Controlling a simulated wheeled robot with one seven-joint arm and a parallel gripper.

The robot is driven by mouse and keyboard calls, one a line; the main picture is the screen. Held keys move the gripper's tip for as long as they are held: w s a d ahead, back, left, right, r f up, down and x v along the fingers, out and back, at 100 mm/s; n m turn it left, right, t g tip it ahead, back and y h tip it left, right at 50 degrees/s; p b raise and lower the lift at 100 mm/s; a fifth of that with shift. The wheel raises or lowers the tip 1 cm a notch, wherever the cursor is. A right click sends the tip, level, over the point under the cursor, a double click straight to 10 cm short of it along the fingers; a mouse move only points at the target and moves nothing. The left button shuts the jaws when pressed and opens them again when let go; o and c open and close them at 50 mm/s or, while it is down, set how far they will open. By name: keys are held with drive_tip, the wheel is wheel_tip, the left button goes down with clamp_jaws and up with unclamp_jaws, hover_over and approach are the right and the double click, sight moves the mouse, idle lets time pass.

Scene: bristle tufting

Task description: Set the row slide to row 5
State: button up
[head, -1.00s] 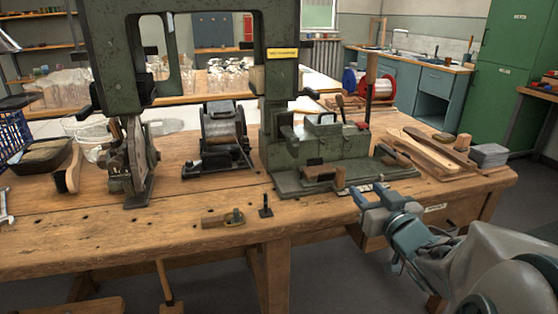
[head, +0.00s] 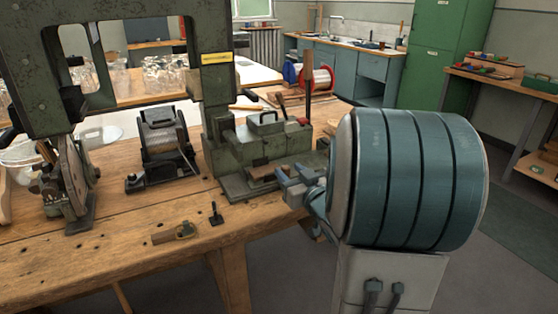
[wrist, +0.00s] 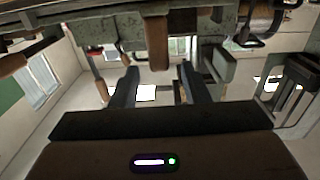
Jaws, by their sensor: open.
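The green tufting machine (head: 222,120) stands on the wooden bench. Its row slide is at the front of its base, with a wooden handle (head: 268,171) on the right part. My gripper (head: 283,183) is just right of and in front of that handle, its fingers apart and empty. In the wrist view a wooden grip (wrist: 157,45), which looks like the slide's handle, lies in line with the gap between my open fingers (wrist: 158,82). I cannot tell whether they touch. My arm hides the base's right end, and the row marks cannot be read.
A spool on a stand (head: 163,140) sits left of the machine. A small wood and brass piece (head: 174,234) and a black peg (head: 216,213) lie near the bench's front edge. A red spool (head: 317,80) is behind. The front left bench top (head: 110,245) is mostly clear.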

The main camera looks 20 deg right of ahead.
drive_tip(key=w, duration=0.5)
drive_tip(key=shift+a, duration=0.1)
clamp_jaws()
